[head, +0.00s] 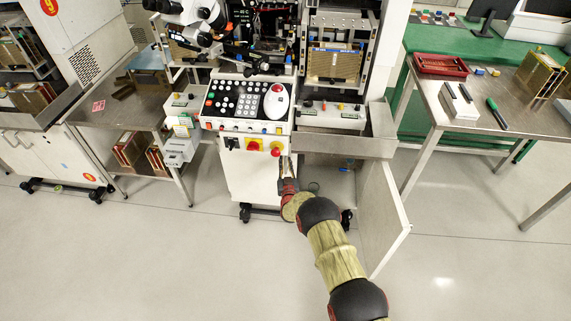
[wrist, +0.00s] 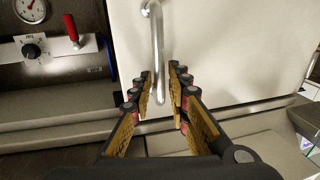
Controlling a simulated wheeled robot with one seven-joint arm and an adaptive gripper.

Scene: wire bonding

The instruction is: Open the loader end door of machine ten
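In the head view a white machine (head: 255,180) stands at the centre with a button console on top. Its lower right compartment is uncovered, and a white door panel (head: 385,215) stands swung out to the right. I cannot read this machine's number. My gripper (head: 287,168) is at the front of the white cabinet, left of that compartment. In the wrist view my gripper (wrist: 160,76) is open, with its two fingers on either side of a metal bar handle (wrist: 157,45) on a white panel (wrist: 225,45). I cannot tell whether the fingers touch the handle.
In the wrist view a gauge (wrist: 30,10) and a red-handled valve (wrist: 71,30) are left of the white panel. Steel tables stand at the left (head: 95,110) and right (head: 435,105). A machine marked 9 (head: 49,7) is far left. The front floor is clear.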

